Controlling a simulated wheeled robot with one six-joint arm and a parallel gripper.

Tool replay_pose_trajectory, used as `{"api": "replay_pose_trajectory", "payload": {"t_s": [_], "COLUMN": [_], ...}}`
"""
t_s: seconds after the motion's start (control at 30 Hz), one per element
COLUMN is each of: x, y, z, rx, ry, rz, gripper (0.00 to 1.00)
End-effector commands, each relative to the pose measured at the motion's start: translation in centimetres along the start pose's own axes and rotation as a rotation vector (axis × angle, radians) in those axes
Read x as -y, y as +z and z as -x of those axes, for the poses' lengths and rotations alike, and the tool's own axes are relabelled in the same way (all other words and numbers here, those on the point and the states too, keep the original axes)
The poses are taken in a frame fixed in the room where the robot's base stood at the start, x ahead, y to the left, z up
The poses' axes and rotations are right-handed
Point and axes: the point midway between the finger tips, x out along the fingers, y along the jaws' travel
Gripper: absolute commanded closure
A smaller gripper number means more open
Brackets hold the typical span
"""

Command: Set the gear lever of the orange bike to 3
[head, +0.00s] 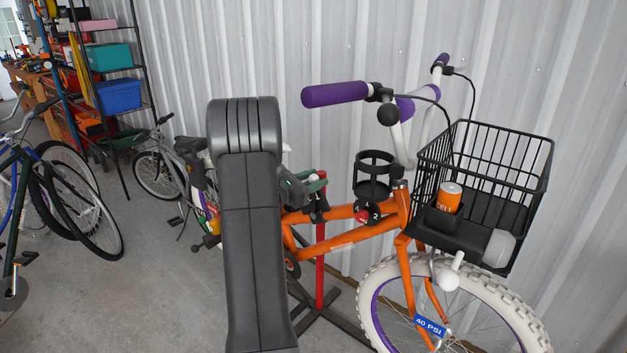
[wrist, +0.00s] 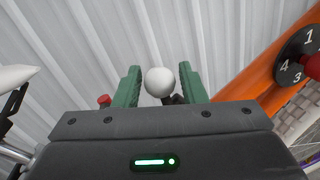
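The orange bike (head: 340,238) is held on a stand beside the metal wall. A white ball knob (head: 314,179) on a dark stem sits above its frame, with a "1" marked near it. In the wrist view the white knob (wrist: 160,82) is between the green fingers of my gripper (wrist: 160,75), with narrow gaps on both sides. My gripper (head: 307,183) is open around it in the head view. A round black dial (wrist: 298,58) with a red centre, numbered 1, 3 and 4, is on the orange tube at right. The dial (head: 366,215) shows a "2" in the head view.
A black bottle cage (head: 374,178) and handlebar with purple grips (head: 335,95) stand right of my gripper. The front basket (head: 512,190) holds an orange can (head: 450,196). Other bikes (head: 65,190) and shelves stand left; floor between is clear.

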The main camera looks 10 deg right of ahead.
Motion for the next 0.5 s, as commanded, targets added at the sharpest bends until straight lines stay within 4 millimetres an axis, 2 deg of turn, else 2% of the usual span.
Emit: {"api": "replay_pose_trajectory", "payload": {"t_s": [0.03,0.17,0.5], "x": [0.0,0.0,-0.37], "y": [0.01,0.02,-0.06], "z": [0.02,0.02,0.11], "rx": [0.0,0.0,0.005], "ry": [0.0,0.0,0.002], "rz": [0.0,0.0,0.025], "gripper": [0.73,0.98,1.0]}}
